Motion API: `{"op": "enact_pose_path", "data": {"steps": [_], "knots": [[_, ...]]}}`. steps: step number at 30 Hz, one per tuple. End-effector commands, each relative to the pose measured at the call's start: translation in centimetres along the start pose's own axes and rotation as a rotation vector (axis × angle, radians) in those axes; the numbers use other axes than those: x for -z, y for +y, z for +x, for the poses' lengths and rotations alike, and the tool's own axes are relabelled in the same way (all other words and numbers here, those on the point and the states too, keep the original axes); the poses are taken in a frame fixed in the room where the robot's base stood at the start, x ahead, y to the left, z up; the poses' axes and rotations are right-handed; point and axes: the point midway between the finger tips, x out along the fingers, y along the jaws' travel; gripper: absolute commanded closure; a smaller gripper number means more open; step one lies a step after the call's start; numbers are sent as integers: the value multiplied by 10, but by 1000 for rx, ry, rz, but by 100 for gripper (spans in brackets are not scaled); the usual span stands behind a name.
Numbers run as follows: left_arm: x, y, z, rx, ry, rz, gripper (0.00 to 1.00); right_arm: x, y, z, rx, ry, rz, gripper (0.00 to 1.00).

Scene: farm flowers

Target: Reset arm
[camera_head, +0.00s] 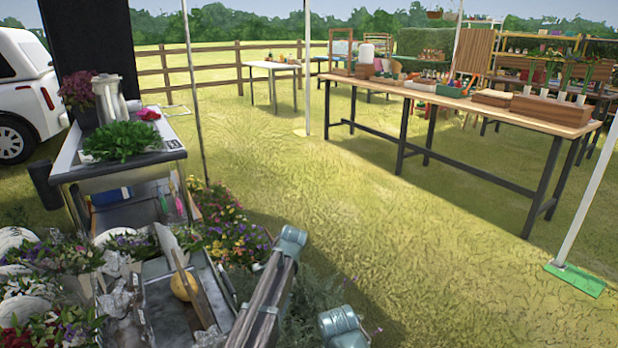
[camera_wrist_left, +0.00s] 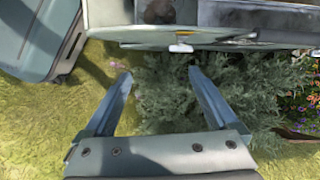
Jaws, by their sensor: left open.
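My left gripper (camera_wrist_left: 159,74) shows in the left wrist view with its two fingers spread wide apart and nothing between them. It hangs above grass and a grey-green leafy bush (camera_wrist_left: 165,95). No touch between the fingers and the bush can be made out. In the head view, links of my own arm cross the bottom middle, but no gripper fingers can be made out there. My right gripper is not seen in either view.
A metal cart (camera_head: 120,172) bears potted plants. A long wooden table (camera_head: 445,98) stands back right. A green-footed pole (camera_head: 575,279) stands right. Open grass lies between.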

Motion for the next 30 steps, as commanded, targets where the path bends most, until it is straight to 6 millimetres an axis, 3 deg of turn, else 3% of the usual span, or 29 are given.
{"op": "enact_pose_path", "data": {"steps": [1,6,15,16,18,26,30], "knots": [[-18,41,7,7,25,-51,7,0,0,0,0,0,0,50],[-43,125,18,9,120,-258,7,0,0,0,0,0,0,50],[-88,226,35,-41,240,-535,7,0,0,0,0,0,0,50],[-91,232,33,-47,249,-557,7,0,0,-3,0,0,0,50],[-88,221,9,-46,245,-554,7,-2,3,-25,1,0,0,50],[-105,219,-40,-47,244,-552,7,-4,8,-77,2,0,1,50],[-119,217,-79,-48,243,-552,7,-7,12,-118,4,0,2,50]]}}
